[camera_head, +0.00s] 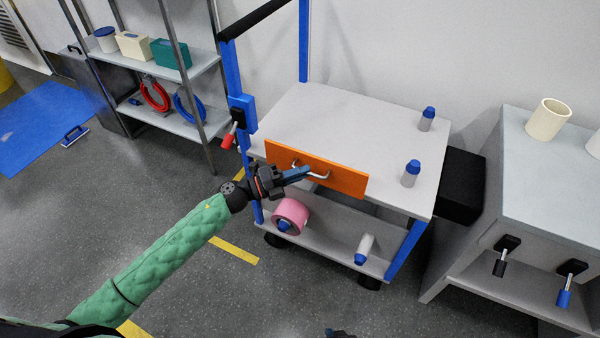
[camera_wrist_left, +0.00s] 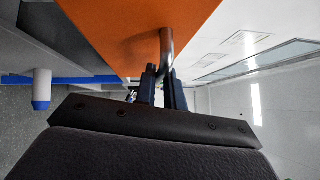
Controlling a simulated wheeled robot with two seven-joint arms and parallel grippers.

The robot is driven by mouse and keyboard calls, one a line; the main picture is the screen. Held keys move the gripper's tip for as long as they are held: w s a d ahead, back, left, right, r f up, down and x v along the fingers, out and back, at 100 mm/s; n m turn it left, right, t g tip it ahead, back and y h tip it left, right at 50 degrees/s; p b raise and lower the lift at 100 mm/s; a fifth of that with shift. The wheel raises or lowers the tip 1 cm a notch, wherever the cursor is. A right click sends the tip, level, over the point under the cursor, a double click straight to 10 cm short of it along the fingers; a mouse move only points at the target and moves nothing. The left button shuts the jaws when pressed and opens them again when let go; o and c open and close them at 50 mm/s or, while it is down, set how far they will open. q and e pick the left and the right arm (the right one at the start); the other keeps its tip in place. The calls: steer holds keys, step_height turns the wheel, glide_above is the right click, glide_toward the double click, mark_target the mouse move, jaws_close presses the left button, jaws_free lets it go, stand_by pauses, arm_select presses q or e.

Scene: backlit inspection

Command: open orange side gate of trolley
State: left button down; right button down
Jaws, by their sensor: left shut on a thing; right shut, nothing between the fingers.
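The trolley (camera_head: 330,112) has a grey-white top and blue posts. Its orange side gate (camera_head: 345,180) stands up along the near edge of the top. A metal bar handle (camera_head: 322,176) is on the gate's outer face. My left gripper (camera_head: 305,173) is shut on the handle. In the left wrist view, the blue fingers (camera_wrist_left: 162,88) close around the handle (camera_wrist_left: 167,50), below the orange gate (camera_wrist_left: 130,30). My right gripper (camera_head: 338,333) barely shows at the bottom edge of the head view, shut and empty, well away from the gate.
A red-handled lever (camera_head: 229,135) sits on the trolley's left post. Blue-capped bottles (camera_head: 411,174) stand on top; a pink roll (camera_head: 290,216) and another bottle (camera_head: 364,249) are on the lower shelf. A grey cabinet (camera_head: 555,175) stands at right. Floor in front is clear.

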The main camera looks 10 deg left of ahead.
steer(key=shift+f, duration=0.3)
